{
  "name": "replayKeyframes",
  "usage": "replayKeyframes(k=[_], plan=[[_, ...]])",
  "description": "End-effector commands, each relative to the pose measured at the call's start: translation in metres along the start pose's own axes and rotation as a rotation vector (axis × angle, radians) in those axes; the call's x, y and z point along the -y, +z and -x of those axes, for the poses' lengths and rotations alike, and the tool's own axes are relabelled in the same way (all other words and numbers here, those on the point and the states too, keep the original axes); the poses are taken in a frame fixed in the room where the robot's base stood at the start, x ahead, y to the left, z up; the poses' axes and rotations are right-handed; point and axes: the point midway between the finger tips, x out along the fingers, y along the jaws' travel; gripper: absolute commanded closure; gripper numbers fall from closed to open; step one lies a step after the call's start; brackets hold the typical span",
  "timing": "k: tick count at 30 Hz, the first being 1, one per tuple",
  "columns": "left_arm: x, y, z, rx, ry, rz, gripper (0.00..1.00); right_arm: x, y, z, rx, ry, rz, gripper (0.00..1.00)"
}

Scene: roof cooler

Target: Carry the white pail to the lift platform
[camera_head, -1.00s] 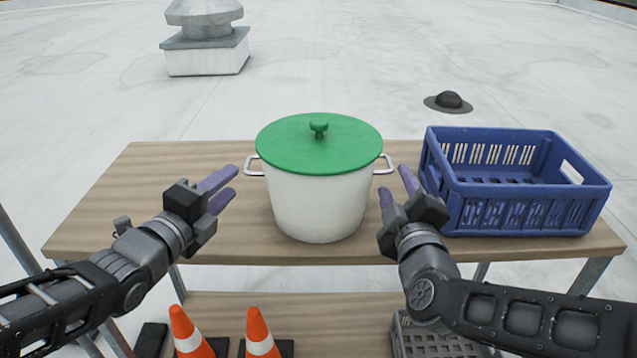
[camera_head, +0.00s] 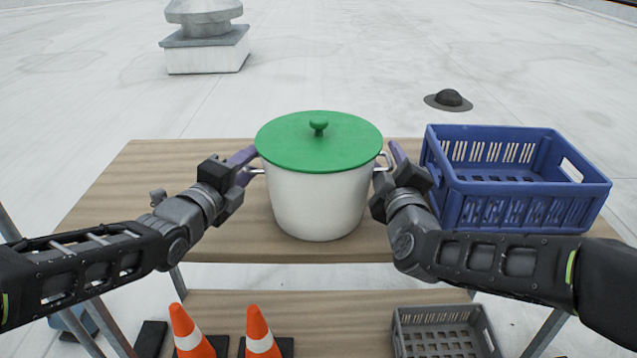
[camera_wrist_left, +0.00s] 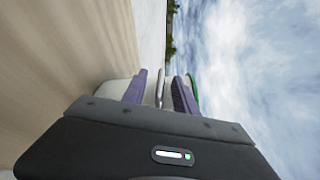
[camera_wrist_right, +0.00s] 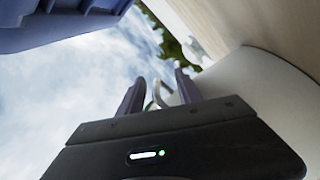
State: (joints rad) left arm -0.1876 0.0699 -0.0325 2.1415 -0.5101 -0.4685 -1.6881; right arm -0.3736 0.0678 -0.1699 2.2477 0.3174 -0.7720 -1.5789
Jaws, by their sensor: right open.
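The white pail (camera_head: 318,205) stands upright on the wooden table with a green lid (camera_head: 320,145) on it. My left gripper (camera_head: 248,160) is at the pail's left handle. In the left wrist view the handle (camera_wrist_left: 160,88) lies between its open fingers, with gaps beside it. My right gripper (camera_head: 392,160) is at the right handle. In the right wrist view that handle (camera_wrist_right: 157,95) is between the open fingers. In the head view my grippers partly hide both handles. I cannot identify a lift platform in these frames.
A blue crate (camera_head: 520,210) stands on the table (camera_head: 140,200) close to the right of my right gripper. Orange cones (camera_head: 190,330) and a grey crate (camera_head: 440,335) are on the lower shelf. A roof vent (camera_head: 205,45) and a dark dome (camera_head: 448,100) are behind.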

Motion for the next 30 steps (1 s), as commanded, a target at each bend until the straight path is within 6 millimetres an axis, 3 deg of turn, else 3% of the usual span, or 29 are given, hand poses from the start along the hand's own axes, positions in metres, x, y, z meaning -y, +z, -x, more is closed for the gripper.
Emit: replayKeyframes(k=[3, 15, 18, 30], plan=[[0.0000, 0.0000, 0.0002, 0.000, 0.000, 0.000, 0.67, -0.0001, 0.0000, 0.0002, 0.000, 0.000, 0.000, 0.60], [-0.0003, 0.0001, 0.0005, 0.000, 0.001, 0.000, 1.00, -0.0002, -0.0001, 0.0004, 0.000, 0.001, 0.000, 0.93], [-0.0005, 0.0001, 0.0005, 0.000, 0.001, 0.000, 1.00, -0.0003, -0.0001, 0.0004, 0.000, 0.001, -0.001, 1.00], [-0.0011, 0.0001, 0.0005, 0.000, 0.002, -0.001, 1.00, -0.0007, -0.0002, 0.0003, 0.000, 0.002, -0.001, 1.00]])
